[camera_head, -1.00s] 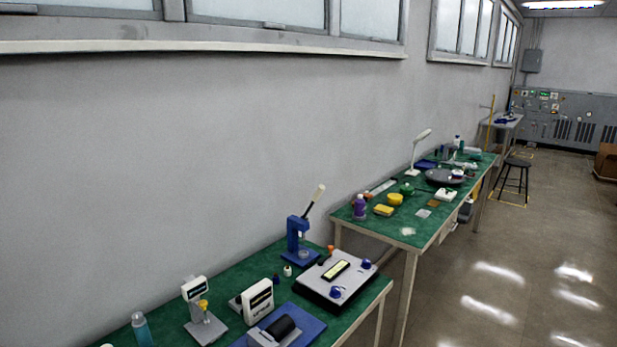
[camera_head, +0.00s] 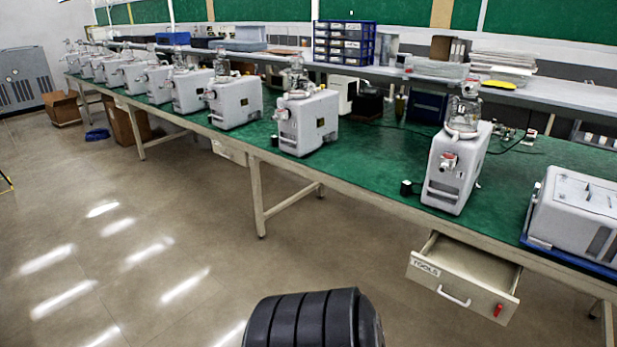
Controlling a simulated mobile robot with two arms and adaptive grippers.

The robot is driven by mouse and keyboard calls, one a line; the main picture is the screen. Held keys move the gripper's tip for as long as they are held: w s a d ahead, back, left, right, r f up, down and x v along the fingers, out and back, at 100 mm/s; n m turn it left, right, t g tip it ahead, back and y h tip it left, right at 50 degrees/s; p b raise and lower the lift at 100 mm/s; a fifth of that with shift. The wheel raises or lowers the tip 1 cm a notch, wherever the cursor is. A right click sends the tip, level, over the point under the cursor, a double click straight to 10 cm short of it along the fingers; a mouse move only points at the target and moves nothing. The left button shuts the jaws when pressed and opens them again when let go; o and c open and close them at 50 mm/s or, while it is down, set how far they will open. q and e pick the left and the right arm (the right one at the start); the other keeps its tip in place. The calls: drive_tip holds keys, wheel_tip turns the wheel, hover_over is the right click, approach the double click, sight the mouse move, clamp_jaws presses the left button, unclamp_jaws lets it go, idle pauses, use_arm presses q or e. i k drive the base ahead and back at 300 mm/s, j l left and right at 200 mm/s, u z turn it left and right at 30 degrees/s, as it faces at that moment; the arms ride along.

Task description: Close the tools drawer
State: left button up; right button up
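The tools drawer (camera_head: 462,277) hangs under the green-topped bench at the lower right. It is pulled open, and I can see into its inside, which looks empty where it shows. Its pale front carries a "TOOLS" label (camera_head: 426,268), a light bar handle (camera_head: 453,296) and a small red piece (camera_head: 498,310) near its right end. Neither of my grippers is in view.
The long green bench (camera_head: 370,165) carries a row of white canister pumps (camera_head: 306,122) and a white box-shaped unit (camera_head: 575,220) at the right. Bench legs (camera_head: 258,198) stand left of the drawer. The floor (camera_head: 170,230) before the bench is clear. Cardboard boxes (camera_head: 128,124) lie far left.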

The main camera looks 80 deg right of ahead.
sight(468, 265)
drive_tip(key=z, duration=3.85)
